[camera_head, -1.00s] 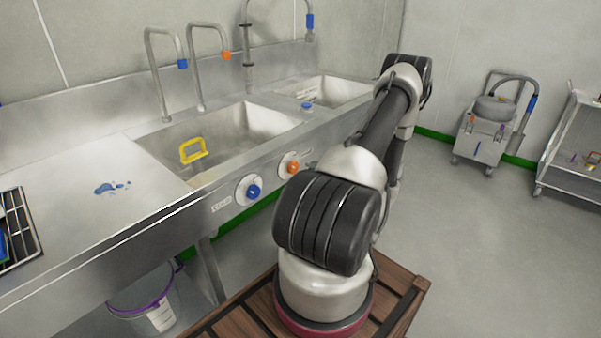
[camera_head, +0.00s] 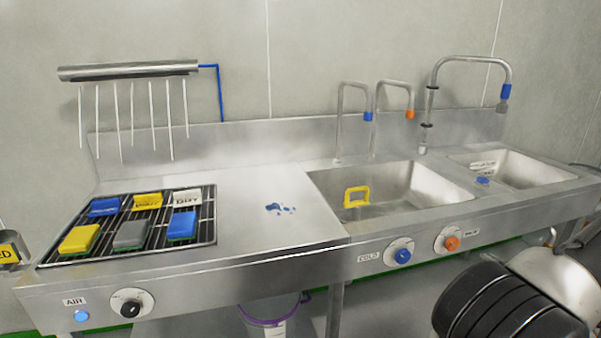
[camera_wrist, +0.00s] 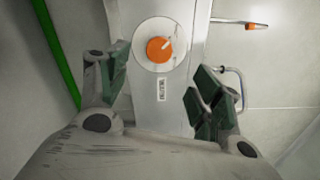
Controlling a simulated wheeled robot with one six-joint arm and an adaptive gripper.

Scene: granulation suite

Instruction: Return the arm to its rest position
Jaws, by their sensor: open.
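My gripper (camera_wrist: 160,92) shows in the wrist view with its two green-padded fingers spread wide and nothing between them. Beyond the fingers is the orange knob (camera_wrist: 160,49) on the sink's front panel, apart from them. In the head view, part of my arm (camera_head: 500,305) shows at the lower right, in front of the sink unit. My gripper is out of the head view, so its place relative to the sink unit cannot be seen there.
A steel sink unit (camera_head: 250,250) runs across the head view. A rack (camera_head: 205,228) at its left holds several sponges. Blue bits (camera_head: 279,208) lie on the counter. A purple-rimmed bucket (camera_head: 265,312) is underneath.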

